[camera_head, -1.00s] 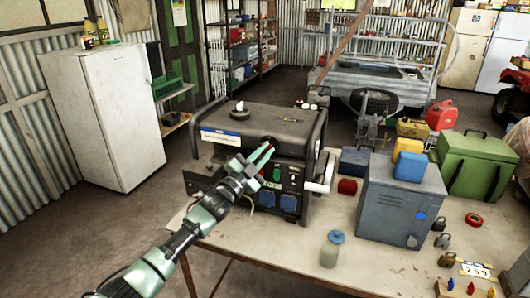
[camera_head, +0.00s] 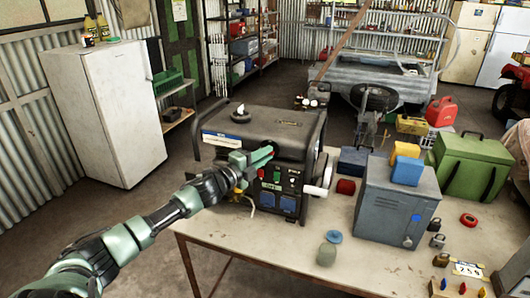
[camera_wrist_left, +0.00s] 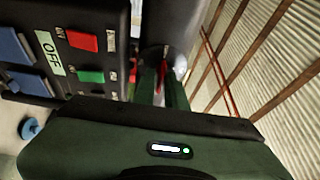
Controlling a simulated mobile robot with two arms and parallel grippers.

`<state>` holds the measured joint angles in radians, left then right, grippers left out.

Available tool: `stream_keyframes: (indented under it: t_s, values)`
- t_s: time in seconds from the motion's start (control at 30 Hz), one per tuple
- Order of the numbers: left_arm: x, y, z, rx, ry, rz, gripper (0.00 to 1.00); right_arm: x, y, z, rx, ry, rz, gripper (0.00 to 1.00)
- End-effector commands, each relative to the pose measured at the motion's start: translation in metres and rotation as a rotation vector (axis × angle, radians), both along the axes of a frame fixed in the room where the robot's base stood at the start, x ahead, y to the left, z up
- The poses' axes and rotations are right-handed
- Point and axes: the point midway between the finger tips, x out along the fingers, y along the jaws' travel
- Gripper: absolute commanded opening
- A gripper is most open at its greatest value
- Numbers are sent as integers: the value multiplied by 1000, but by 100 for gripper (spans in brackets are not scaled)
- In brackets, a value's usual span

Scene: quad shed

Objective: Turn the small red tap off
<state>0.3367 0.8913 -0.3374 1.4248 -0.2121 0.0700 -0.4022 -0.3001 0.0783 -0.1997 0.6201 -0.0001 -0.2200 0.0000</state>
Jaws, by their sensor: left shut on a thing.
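The small red tap (camera_wrist_left: 163,72) shows in the left wrist view as a narrow red piece between my left gripper's fingers, in front of a dark round part of the generator. My left gripper (camera_head: 265,155) is at the upper front of the black generator (camera_head: 288,134), above its control panel, with its fingers pointing right. The fingers (camera_wrist_left: 161,88) are closed around the red piece, which they partly cover. In the head view the tap is hidden by the gripper. My right gripper is not in view.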

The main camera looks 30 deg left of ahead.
Motion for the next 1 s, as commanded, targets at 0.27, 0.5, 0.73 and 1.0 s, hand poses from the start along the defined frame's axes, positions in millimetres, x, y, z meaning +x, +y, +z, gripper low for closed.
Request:
stream_keyframes:
  t_s: [0.27,0.5,0.73,1.0]
  values:
    - [0,0,-1,41,12,0,0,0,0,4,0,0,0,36]
    - [0,-1,-2,43,12,-1,0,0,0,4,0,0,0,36]
    - [0,-1,-1,42,12,-1,34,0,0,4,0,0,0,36]
    - [0,0,-1,42,11,0,34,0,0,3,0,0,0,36]
